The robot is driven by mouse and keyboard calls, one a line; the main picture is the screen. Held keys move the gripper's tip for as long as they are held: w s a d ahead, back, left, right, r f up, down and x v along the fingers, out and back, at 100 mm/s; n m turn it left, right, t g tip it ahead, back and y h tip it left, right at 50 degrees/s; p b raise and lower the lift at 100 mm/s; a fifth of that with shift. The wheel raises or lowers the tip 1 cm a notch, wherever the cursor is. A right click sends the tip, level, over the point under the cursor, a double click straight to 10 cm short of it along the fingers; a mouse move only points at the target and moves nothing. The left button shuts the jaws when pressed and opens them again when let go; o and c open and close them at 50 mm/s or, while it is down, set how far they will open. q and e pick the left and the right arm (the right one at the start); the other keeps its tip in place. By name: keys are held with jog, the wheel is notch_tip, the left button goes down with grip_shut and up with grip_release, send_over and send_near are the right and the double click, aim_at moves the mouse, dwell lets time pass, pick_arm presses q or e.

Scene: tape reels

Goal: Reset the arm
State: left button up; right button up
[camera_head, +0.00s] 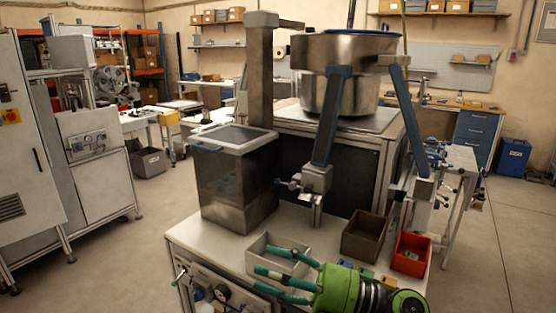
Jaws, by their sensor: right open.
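My right gripper (262,267) comes in from the lower right with a green body and teal fingers. The fingers are spread apart and point left, with nothing seen between them. It is over the front of the light worktable (193,238), in front of a light open box (263,245) that it partly covers. From this view I cannot tell whether the fingers touch the box. My left gripper is out of view.
A clear-sided container (237,185) and a steel bowl feeder (335,75) stand behind. Valves and a gauge line the table's front. Open floor lies at right.

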jog(key=w+d+f+m+t+h, duration=0.1)
jog(key=w+d+m+t+h, duration=0.2)
jog(key=d+m+t+h, duration=0.45)
jog(key=w+d+f+m+t+h, duration=0.2)
jog(key=d+m+t+h, duration=0.45)
jog(key=m, duration=0.65)
jog(key=s+d+f+m+g+h, duration=0.2)
jog(key=s+d+f+m+h, duration=0.15)
jog(key=f, duration=0.45)
jog(key=s+d+f+m+g+h, duration=0.2)
jog(key=d+f+m+g+h, duration=0.15)
jog(key=f, duration=0.35)
jog(key=s+f+m+g+y, duration=0.1)
jog(key=s+f+g, duration=0.5)
jog(key=s, duration=0.5)
jog(key=s+f+g+y, duration=0.1)
jog(key=s+f+g, duration=0.3)
jog(key=s+f, duration=0.5)
notch_tip(320, 180, down, 22)
jog(key=s+g, duration=0.2)
jog(key=s, duration=0.1)
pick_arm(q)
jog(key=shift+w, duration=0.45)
pick_arm(e)
jog(key=s+d+f, duration=0.2)
jog(key=s+f, duration=1.2)
jog(key=shift+s+f, duration=0.15)
jog(key=shift+s, duration=0.2)
jog(key=shift+g, duration=0.25)
